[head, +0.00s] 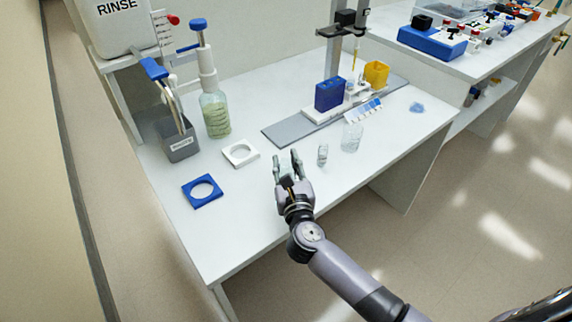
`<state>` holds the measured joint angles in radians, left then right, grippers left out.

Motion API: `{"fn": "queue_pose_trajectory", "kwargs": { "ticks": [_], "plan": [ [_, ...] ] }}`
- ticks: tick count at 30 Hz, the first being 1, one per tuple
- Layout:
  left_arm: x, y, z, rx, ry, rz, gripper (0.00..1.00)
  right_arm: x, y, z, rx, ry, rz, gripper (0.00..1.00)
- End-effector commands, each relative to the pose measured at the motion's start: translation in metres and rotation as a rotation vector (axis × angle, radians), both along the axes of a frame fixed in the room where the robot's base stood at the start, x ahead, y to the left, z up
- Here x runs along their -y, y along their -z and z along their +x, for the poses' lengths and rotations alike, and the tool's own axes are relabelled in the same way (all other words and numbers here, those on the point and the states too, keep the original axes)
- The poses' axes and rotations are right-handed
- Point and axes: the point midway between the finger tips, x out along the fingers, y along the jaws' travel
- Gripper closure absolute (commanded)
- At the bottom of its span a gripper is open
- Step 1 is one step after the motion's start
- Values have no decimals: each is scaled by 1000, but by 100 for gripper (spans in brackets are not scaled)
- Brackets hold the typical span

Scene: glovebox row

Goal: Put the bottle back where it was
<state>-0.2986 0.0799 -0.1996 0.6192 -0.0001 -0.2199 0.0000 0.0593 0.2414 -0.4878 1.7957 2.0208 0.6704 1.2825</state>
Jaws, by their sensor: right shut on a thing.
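My right gripper (287,164) is over the front part of the white bench, right of the square holders. It is shut on a small clear bottle (286,173), mostly hidden between the fingers. I cannot tell whether the bottle touches the bench top. A larger bottle (215,116) with pale green contents and a blue-topped dispenser stands upright at the back left. A white square holder with a round hole (240,153) and a blue one (202,190) lie left of the gripper, both empty. My left gripper is not in view.
A small clear vial (322,155) and a glass beaker (352,137) stand close right of the gripper. A grey caddy (179,143) stands left. The bench's front middle is clear.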

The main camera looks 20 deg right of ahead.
Motion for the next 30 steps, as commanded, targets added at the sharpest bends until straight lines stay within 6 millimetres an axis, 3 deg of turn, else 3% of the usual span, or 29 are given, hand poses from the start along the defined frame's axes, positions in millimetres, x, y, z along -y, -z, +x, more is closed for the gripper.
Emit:
{"fn": "queue_pose_trajectory", "kwargs": {
  "ticks": [8, 9, 18, 30],
  "plan": [
    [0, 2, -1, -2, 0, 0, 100, 0, 2, 0, 1, 0, 1, 100],
    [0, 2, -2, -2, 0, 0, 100, 0, 2, 0, 1, 0, 0, 72],
    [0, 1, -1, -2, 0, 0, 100, 0, 1, 0, 0, 0, 0, 52],
    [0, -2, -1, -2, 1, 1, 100, -1, -1, -5, -1, -1, 1, 52]
  ]
}}
